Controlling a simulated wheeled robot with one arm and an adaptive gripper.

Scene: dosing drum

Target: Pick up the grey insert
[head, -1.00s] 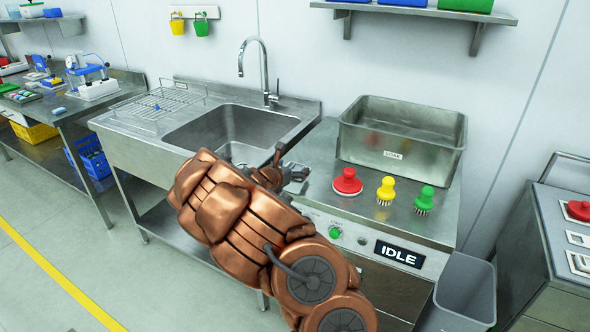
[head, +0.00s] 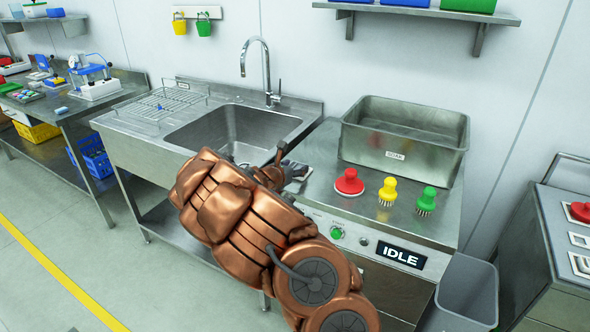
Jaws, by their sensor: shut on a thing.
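My gripper (head: 284,168) is over the counter between the sink and the steel bin, seen past my copper-coloured arm. It is shut on a small grey thing, which I take to be the grey insert. My arm and fingers hide most of it, so its shape and its exact height over the counter cannot be told. No other grey insert can be made out.
The sink (head: 232,130) is left of my gripper, with a tall tap (head: 266,75). A steel bin (head: 405,137) and red (head: 348,182), yellow (head: 387,191) and green (head: 426,200) brushes stand to the right. A wire rack (head: 165,103) lies at left.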

